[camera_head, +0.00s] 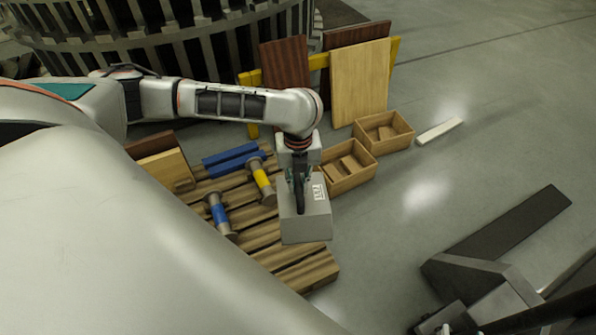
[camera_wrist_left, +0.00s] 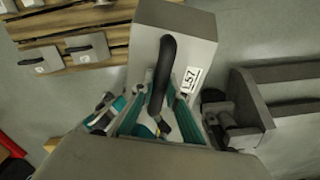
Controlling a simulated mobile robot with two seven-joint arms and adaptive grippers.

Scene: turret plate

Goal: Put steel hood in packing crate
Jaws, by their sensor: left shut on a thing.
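The steel hood (camera_head: 308,228) is a grey box with a black handle and a white label. It hangs at my left gripper (camera_head: 299,180), beside the right side of the slatted wooden pallet. In the left wrist view, the hood (camera_wrist_left: 180,20) fills the top middle. My left gripper (camera_wrist_left: 157,120) is shut on its black handle (camera_wrist_left: 163,70). Two open wooden crates, a nearer one (camera_head: 371,172) and a farther one (camera_head: 408,137), stand behind and right of the hood. I cannot tell which is the packing crate. My right gripper is not clearly seen.
The pallet (camera_head: 312,271) carries blue and yellow spools (camera_head: 262,180) and a blue block (camera_head: 230,158). Boards (camera_head: 360,85) lean behind the crates. A white bar (camera_head: 439,131) lies on the floor. Dark grey structures (camera_head: 510,228) occupy the lower right. Open floor lies between.

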